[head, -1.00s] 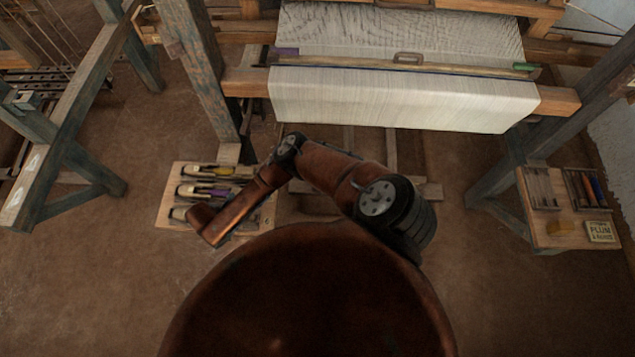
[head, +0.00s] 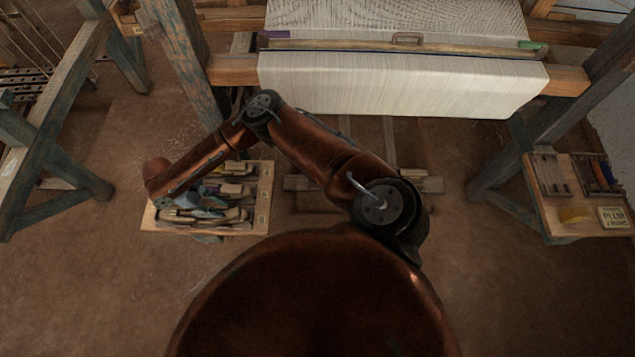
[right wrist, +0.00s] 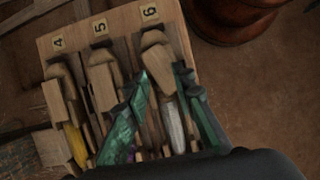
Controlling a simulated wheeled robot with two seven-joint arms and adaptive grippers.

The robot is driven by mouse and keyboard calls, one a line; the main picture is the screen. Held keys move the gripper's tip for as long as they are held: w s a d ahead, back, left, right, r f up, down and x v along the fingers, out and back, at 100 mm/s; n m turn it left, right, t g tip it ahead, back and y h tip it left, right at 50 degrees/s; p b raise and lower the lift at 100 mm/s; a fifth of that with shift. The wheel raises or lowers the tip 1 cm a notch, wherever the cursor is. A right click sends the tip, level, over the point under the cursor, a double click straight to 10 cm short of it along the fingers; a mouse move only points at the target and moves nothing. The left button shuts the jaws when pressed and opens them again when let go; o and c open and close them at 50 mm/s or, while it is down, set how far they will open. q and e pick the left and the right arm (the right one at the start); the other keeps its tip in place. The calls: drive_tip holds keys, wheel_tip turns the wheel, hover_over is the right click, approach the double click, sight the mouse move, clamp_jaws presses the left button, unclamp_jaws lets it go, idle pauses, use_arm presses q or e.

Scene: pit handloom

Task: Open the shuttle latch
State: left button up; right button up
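A wooden shuttle board (head: 264,190) lies low at the left in the head view, with several pale wooden shuttles on it. In the right wrist view the board (right wrist: 75,37) has tags 4, 5 and 6. The shuttle by tag 6 (right wrist: 157,58) has a whitish-grey bobbin (right wrist: 174,125); yellow and purple show in its neighbours. I cannot make out a latch clearly. My right gripper (right wrist: 161,74) has its green fingers apart and empty above the shuttle by tag 6; contact cannot be judged. It also shows over the board in the head view (head: 197,208). My left gripper is out of view.
The loom's white cloth (head: 400,85) and wooden beam (head: 230,69) lie ahead. Blue-worn posts (head: 185,65) stand near the board. Brown floor is open between.

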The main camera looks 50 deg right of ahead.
drive_tip(key=shift+v, duration=1)
drive_tip(key=shift+a+r, duration=0.2)
drive_tip(key=shift+r, duration=0.1)
drive_tip(key=shift+s+a+f+n+t+y, duration=0.5)
drive_tip(key=shift+s+a+f+y, duration=1.15)
drive_tip(key=shift+s+a, duration=1.95)
drive_tip(key=shift+s+a+f+n+t+y, duration=0.45)
drive_tip(key=shift+s+a+f+y, duration=0.75)
drive_tip(key=shift+s+a+y, duration=1.7)
drive_tip(key=s+d+m+t+h, duration=0.2)
drive_tip(key=s+d+m+t, duration=0.1)
drive_tip(key=d, duration=0.8)
drive_tip(key=s+d+m+t+h, duration=0.2)
drive_tip(key=s+d+m, duration=0.15)
drive_tip(key=d, duration=0.85)
drive_tip(key=s+d+f+m+h, duration=0.1)
drive_tip(key=s+d+f, duration=0.2)
drive_tip(key=d, duration=0.3)
drive_tip(key=s+d+f+m+h, duration=0.1)
drive_tip(key=s+d+f+h, duration=0.1)
drive_tip(key=d, duration=0.4)
drive_tip(key=shift+s+d+f+m, duration=0.3)
drive_tip(key=shift+s+f, duration=0.6)
drive_tip(key=shift+f, duration=0.35)
